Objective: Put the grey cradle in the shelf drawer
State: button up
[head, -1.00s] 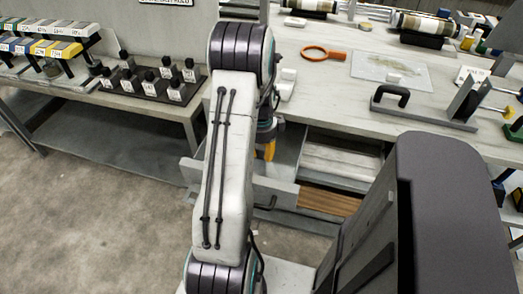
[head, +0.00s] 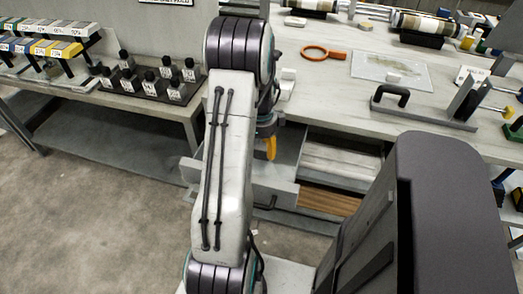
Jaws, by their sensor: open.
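My gripper (head: 270,149) hangs over the open shelf drawer, mostly hidden behind my arm; one yellow finger shows. It is open, and nothing shows held in it. The grey shelf drawer (head: 275,186) is pulled out under the right-hand bench, its front panel visible on both sides of my arm. Its inside is largely covered by my arm. A pale grey piece (head: 288,84) sits on the bench edge just right of my arm, partly hidden; I cannot tell whether it is the grey cradle. No other grey cradle is clearly visible.
Black-based weights (head: 150,85) stand on the left table. Floor at left is clear.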

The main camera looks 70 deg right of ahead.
notch_tip(320, 180, up, 10)
jog(key=w+a+r+n+t, duration=0.1)
jog(key=w+a+r+n, duration=0.3)
jog(key=w+a+n, duration=0.5)
jog(key=w+a+r+n, duration=0.3)
jog(key=w+a+n, duration=0.5)
jog(key=a, duration=0.3)
jog(key=s+a+n+t, duration=0.1)
jog(key=s+a+n, duration=0.1)
jog(key=a+n, duration=0.7)
jog(key=s+a+n+t, duration=0.1)
jog(key=s+a+n, duration=0.1)
jog(key=a+n, duration=0.8)
jog(key=shift+s+a+r, duration=0.35)
jog(key=shift+a+r, duration=0.1)
jog(key=shift+a, duration=0.5)
notch_tip(320, 180, up, 6)
jog(key=p, duration=0.6)
jog(key=shift+r, duration=0.25)
